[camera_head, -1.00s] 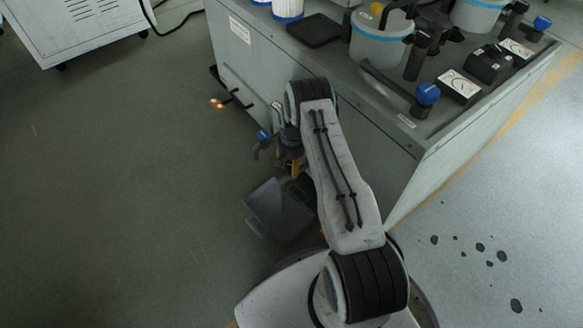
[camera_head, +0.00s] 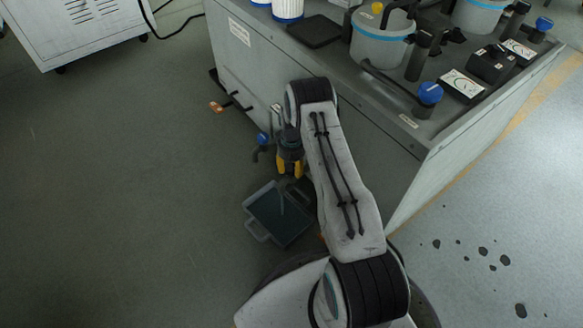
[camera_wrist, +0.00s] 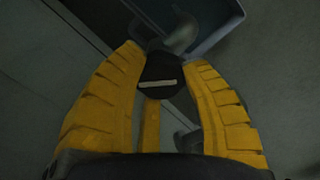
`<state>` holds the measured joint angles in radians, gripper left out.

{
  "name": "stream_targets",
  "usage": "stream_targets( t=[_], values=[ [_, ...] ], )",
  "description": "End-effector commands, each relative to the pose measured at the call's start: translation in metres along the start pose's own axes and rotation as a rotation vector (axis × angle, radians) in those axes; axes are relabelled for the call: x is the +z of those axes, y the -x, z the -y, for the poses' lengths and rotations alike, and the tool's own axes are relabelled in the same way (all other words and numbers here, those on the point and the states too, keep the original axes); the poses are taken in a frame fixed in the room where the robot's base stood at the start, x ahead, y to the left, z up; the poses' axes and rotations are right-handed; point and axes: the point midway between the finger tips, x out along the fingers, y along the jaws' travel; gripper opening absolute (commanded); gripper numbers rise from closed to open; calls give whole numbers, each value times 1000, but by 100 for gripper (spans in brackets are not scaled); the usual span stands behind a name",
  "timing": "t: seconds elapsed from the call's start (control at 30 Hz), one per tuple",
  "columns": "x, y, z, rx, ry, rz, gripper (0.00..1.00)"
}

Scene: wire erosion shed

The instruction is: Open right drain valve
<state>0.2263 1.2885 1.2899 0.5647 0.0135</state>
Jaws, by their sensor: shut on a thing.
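My gripper (camera_head: 290,167) has yellow fingers and is low beside the end face of the grey bench. In the wrist view my gripper (camera_wrist: 165,57) is shut on a black valve handle (camera_wrist: 160,76) with a pale line across it. A grey curved spout (camera_wrist: 182,36) shows just beyond the fingertips, over the edge of a tray. In the head view the gripper and my arm hide the held handle. A second valve with a blue knob (camera_head: 262,139) is just left of my gripper.
A dark tray (camera_head: 262,237) lies on the floor below my gripper, with a pale streak over it. An orange-tipped lever (camera_head: 216,107) juts from the bench (camera_head: 385,145) at left. Dark spots mark the right floor.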

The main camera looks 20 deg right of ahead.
Motion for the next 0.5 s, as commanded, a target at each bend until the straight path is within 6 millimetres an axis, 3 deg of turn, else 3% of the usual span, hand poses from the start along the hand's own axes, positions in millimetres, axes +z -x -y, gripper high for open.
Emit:
stream_targets(
  t=[0.23,0.27,0.5],
  values=[
    [-3,0,0,0,-1,-10,10],
    [-3,0,0,0,-1,-10,46],
    [-2,0,0,0,-1,-5,67]
  ],
)
